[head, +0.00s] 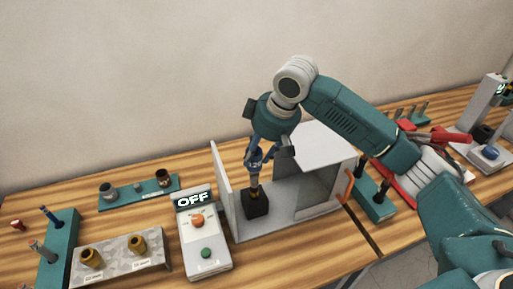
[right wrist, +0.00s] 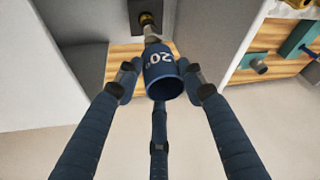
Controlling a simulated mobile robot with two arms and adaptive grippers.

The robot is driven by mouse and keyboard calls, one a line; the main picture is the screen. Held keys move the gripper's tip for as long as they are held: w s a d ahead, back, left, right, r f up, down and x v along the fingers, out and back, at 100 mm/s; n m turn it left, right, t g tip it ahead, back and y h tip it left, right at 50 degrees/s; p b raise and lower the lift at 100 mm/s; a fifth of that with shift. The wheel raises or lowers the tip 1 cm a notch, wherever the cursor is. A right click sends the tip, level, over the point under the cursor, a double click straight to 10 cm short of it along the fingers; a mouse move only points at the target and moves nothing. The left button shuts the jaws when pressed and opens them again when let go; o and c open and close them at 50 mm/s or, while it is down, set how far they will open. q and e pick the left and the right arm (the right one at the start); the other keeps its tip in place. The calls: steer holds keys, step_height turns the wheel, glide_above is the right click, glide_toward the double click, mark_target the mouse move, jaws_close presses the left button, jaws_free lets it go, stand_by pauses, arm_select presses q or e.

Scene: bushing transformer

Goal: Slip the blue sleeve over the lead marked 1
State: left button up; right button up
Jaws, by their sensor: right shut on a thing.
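My right gripper (head: 264,152) is shut on a blue sleeve (head: 256,160) with a pale number on it. The sleeve also shows in the right wrist view (right wrist: 163,76), between the finger pads, its open end towards the camera and "20" readable. Straight below it a short pale lead with a brass-coloured collar (head: 254,192) rises from a black block (head: 256,206). The sleeve's lower end is at or just above the lead's top; I cannot tell whether it is around it. No mark 1 is readable. My left gripper is not in view.
A white open-fronted enclosure (head: 228,190) surrounds the block, with walls close to the gripper. A control box (head: 204,245) reading OFF stands to its left. A grey stand with brass pieces (head: 119,263) and teal racks (head: 60,245) stand farther left.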

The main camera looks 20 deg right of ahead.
mark_target(257, 174)
steer(key=shift+f+b, duration=0.35)
steer(key=shift+f, duration=1.75)
steer(key=shift+f+b, duration=0.5)
steer(key=shift+f, duration=2)
steer(key=o, duration=0.9)
steer(key=v, duration=1.2)
